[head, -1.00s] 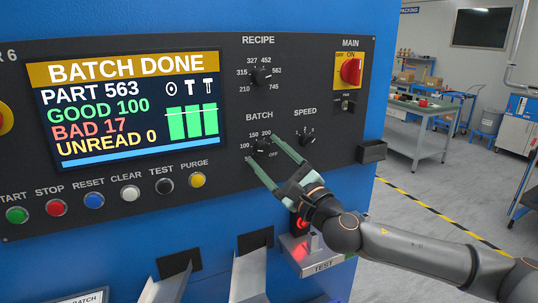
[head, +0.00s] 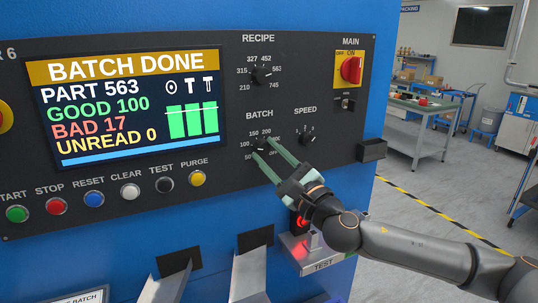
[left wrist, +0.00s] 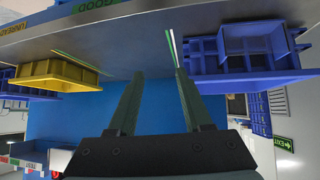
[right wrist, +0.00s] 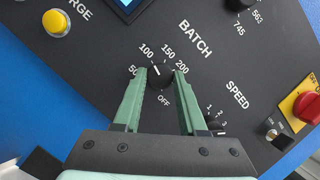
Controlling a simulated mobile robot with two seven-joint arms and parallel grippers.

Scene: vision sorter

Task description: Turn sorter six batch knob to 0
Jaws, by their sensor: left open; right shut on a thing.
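The batch knob (head: 261,145) is a small black dial on the dark panel, below the word BATCH. It also shows in the right wrist view (right wrist: 160,79), ringed by the marks 50, 100, 150, 200 and OFF; I see no mark reading 0. My right gripper (right wrist: 161,75) is shut on the batch knob, one green finger on each side. In the head view the right gripper (head: 264,147) partly covers the knob and its lower marks. The knob's exact setting is hard to read. My left gripper (left wrist: 158,75) is open and empty, away from the panel.
The recipe knob (head: 262,76) is above, the speed knob (head: 304,135) to the right, and the red main switch (head: 351,70) at upper right. A row of buttons runs along the lower left, ending at yellow PURGE (head: 197,179). The screen (head: 130,107) reads BATCH DONE.

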